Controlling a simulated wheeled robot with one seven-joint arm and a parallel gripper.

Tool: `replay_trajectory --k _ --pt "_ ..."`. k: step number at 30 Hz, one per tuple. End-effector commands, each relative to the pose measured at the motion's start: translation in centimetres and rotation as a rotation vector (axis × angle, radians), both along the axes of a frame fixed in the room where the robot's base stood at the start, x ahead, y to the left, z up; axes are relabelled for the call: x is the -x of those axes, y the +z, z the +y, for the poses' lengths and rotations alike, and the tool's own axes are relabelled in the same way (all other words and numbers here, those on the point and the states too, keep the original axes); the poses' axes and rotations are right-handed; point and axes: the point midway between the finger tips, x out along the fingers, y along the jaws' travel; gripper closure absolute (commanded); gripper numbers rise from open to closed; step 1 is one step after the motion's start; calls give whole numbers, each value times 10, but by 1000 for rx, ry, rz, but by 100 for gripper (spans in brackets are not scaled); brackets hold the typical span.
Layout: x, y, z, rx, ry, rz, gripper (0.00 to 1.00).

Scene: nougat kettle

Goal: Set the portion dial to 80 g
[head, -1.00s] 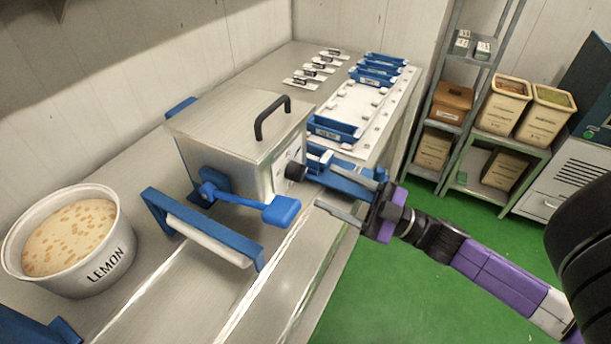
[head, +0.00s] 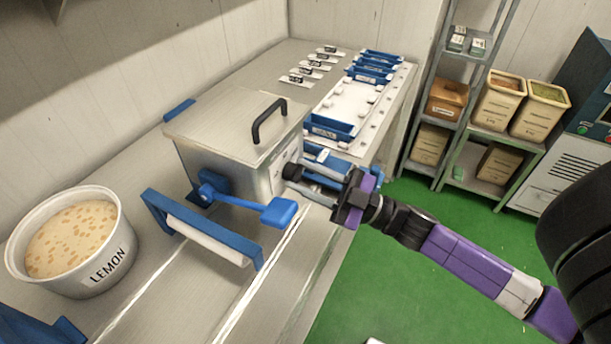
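The portion dial (head: 292,171) is a small black knob on the right-hand face of a steel, box-shaped machine (head: 232,128). Its marks and setting are too small to read. My gripper (head: 302,176) reaches in from the right, with its two grey fingers on either side of the knob. The gap between them is about as wide as the knob, and they look shut on it. The fingers hide part of the knob and the face around it.
A blue lever (head: 279,211) sticks out just left of my gripper. A blue-framed roller (head: 207,240) and a lemon tub (head: 77,250) stand further left. Blue trays (head: 328,128) lie behind. The green floor (head: 400,285) to the right is clear.

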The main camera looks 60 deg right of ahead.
Motion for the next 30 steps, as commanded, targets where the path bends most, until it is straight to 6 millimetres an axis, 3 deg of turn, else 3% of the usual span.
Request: replay_trajectory --k 14,30 --pt "0 1 0 84 2 -3 100" --pt "1 3 -1 549 4 -18 100"
